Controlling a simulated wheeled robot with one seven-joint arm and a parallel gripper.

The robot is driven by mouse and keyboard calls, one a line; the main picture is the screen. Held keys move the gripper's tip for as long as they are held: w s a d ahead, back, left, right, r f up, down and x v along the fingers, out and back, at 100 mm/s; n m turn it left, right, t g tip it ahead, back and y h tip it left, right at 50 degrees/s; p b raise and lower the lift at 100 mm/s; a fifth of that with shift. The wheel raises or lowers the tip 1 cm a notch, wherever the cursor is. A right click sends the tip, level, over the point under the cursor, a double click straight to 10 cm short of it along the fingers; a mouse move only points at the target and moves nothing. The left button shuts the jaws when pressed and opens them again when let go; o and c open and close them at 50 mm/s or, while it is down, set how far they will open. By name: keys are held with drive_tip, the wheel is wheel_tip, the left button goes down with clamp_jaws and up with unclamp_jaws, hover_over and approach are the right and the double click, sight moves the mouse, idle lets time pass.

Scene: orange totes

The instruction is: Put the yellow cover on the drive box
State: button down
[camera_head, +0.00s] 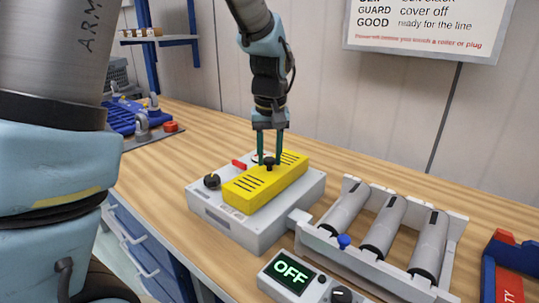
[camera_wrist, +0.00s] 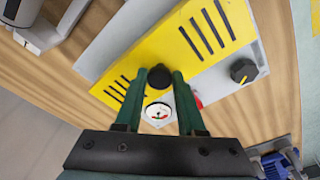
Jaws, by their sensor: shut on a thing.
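The yellow cover (camera_head: 266,182) has black slots and a black knob (camera_head: 268,164) on top. It lies on or just over the grey drive box (camera_head: 238,231); I cannot tell whether it is fully seated. My gripper (camera_head: 269,160) points down with its green fingers shut on the knob. In the wrist view the fingers (camera_wrist: 165,82) hold the knob (camera_wrist: 160,77) of the cover (camera_wrist: 205,32). A black dial (camera_wrist: 244,70) and a round gauge (camera_wrist: 157,111) show on the box beside the cover.
A rack of grey rollers (camera_head: 384,229) stands right of the box. In front, a control unit (camera_head: 292,275) displays OFF. A blue fixture (camera_head: 128,118) is at the back left, and a red-and-blue item (camera_head: 505,267) at the right edge. Bare wood lies behind the box.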

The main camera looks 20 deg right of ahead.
drive_tip(key=shift+f, duration=0.1)
drive_tip(key=shift+c, duration=2.2)
unclamp_jaws()
wheel_tip(320, 180, up, 11)
drive_tip(key=s+b, duration=0.1)
drive_tip(key=b, duration=0.1)
drive_tip(key=shift+a+f, duration=0.15)
drive_tip(key=shift+a, duration=0.05)
drive_tip(key=shift+s, duration=0.1)
drive_tip(key=w+a+f+n, duration=0.15)
drive_tip(key=a+f, duration=0.25)
drive_tip(key=a, duration=0.4)
drive_tip(key=w+a+f, duration=0.2)
drive_tip(key=a+f, duration=0.3)
drive_tip(key=a, duration=0.3)
drive_tip(key=s+a+f, duration=0.3)
drive_tip(key=a, duration=0.4)
drive_tip(key=s+a+f, duration=0.3)
drive_tip(key=a, duration=0.3)
drive_tip(key=shift+a+f, duration=0.3)
drive_tip(key=shift+a, duration=0.05)
